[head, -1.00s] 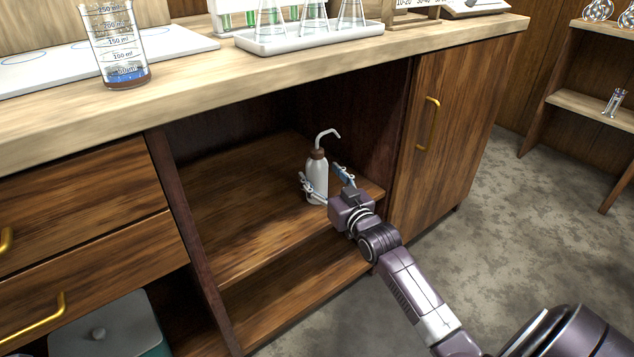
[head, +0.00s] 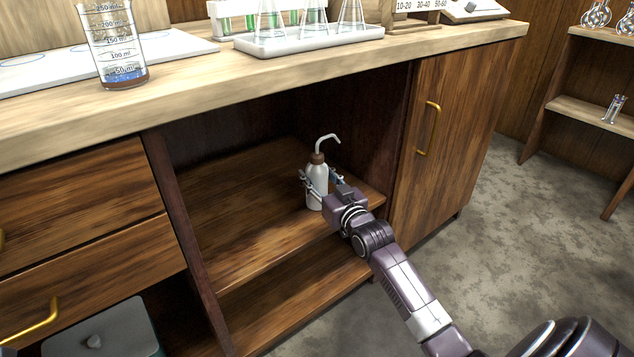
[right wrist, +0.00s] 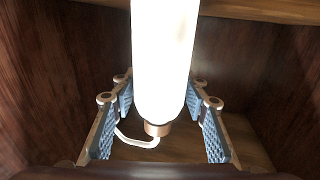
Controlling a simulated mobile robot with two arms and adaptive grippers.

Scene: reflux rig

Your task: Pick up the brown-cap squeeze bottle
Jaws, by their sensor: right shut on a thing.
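The brown-cap squeeze bottle (head: 316,188) is white with a brown cap and a bent pale spout. It stands upright on the upper shelf of the open cabinet, near the shelf's front edge. My right gripper (head: 321,177) reaches in from the front right, its fingers on both sides of the bottle's body, shut on it. In the right wrist view the bottle (right wrist: 165,60) appears inverted, brown cap and spout downward, between the blue finger pads (right wrist: 160,90). Contact at the pads is hard to see there. My left gripper is not in view.
The wooden countertop (head: 190,95) overhangs the shelf (head: 235,215). A beaker (head: 112,50) and a white tray (head: 310,38) with flasks are on top. A closed door (head: 455,130) is right of the opening, drawers left. The shelf left of the bottle is bare.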

